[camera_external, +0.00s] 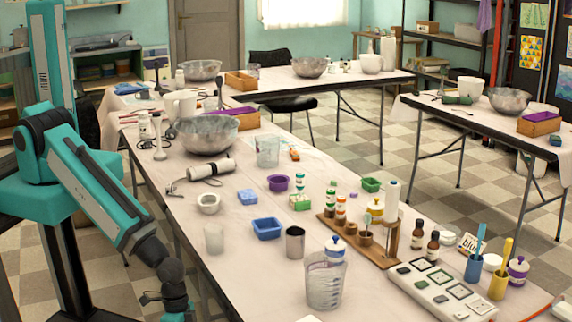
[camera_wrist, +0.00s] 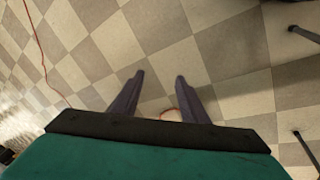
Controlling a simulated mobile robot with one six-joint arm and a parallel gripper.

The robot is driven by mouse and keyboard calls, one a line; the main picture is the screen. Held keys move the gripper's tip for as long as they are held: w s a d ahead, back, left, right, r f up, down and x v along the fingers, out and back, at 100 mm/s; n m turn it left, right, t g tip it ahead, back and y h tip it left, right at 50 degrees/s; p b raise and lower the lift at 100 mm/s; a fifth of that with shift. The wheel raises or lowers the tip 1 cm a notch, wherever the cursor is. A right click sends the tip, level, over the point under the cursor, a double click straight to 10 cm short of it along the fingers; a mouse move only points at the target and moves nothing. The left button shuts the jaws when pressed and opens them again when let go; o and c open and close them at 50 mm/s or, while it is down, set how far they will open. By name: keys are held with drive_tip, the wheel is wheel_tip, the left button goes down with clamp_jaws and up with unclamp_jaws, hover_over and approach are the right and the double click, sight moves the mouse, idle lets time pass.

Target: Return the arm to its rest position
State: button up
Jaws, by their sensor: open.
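My teal and black arm stands at the left of the external view, folded down with its wrist low beside the near table's left edge. In the wrist view my gripper (camera_wrist: 158,85) points at the checkered floor. Its two dark fingers are apart with nothing between them. In the external view the wrist end is at the bottom, and the fingers are cut off or hard to make out there.
The near table (camera_external: 185,215) is crowded: a clear measuring jug (camera_external: 325,282), a steel cup (camera_external: 295,243), a blue tray (camera_external: 267,229), a wooden rack (camera_external: 345,240) and a metal bowl (camera_external: 207,135). A red cable (camera_wrist: 38,45) lies on the floor.

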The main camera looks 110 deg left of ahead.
drive_tip(key=s+a+f+m+g+y, duration=0.1)
drive_tip(key=s+a+g, duration=0.3)
drive_tip(key=s, duration=0.6)
drive_tip(key=s+a+f+g+y, duration=0.2)
drive_tip(key=s+a+f+g, duration=0.1)
drive_tip(key=s+a, duration=0.6)
drive_tip(key=shift+s+f+m+g+b, duration=0.35)
drive_tip(key=shift+s+f, duration=0.35)
drive_tip(key=shift+s, duration=0.5)
